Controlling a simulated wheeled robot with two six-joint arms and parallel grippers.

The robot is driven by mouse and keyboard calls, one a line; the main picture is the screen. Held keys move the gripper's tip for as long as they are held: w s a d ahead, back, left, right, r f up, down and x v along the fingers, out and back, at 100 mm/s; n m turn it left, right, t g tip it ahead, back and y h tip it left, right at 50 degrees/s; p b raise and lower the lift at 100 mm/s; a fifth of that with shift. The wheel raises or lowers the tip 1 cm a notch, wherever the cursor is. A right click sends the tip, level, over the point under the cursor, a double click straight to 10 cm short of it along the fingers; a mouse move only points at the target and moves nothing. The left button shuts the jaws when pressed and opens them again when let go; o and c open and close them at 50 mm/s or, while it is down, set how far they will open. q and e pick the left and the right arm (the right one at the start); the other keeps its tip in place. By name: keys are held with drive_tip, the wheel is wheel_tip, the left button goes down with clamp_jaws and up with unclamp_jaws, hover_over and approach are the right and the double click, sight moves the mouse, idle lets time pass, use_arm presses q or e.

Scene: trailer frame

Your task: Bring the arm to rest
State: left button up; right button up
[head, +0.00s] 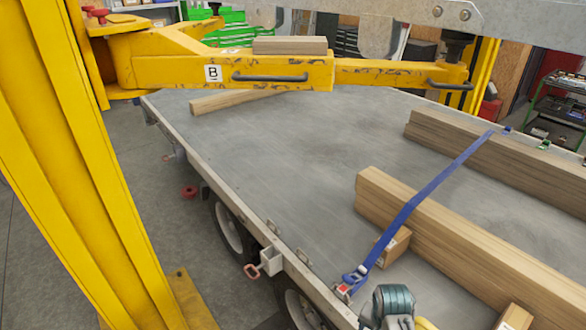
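A yellow lift arm (290,72) marked B reaches from the yellow post (75,170) at the left across the far part of the trailer deck (290,135). It has black handles and scuffed paint. Its outer end, with a dark pad (456,48) on top, is at the upper right, under a grey beam. A short wooden block (290,45) shows at the arm's upper edge; I cannot tell whether it lies on the arm or behind it. Neither of my grippers is in view.
Timber stacks (450,235) lie on the deck's right side, with a blue strap (430,190) across them. A loose plank (225,102) lies below the arm. A teal-wound device (393,300) sits at the bottom. The deck's middle is clear.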

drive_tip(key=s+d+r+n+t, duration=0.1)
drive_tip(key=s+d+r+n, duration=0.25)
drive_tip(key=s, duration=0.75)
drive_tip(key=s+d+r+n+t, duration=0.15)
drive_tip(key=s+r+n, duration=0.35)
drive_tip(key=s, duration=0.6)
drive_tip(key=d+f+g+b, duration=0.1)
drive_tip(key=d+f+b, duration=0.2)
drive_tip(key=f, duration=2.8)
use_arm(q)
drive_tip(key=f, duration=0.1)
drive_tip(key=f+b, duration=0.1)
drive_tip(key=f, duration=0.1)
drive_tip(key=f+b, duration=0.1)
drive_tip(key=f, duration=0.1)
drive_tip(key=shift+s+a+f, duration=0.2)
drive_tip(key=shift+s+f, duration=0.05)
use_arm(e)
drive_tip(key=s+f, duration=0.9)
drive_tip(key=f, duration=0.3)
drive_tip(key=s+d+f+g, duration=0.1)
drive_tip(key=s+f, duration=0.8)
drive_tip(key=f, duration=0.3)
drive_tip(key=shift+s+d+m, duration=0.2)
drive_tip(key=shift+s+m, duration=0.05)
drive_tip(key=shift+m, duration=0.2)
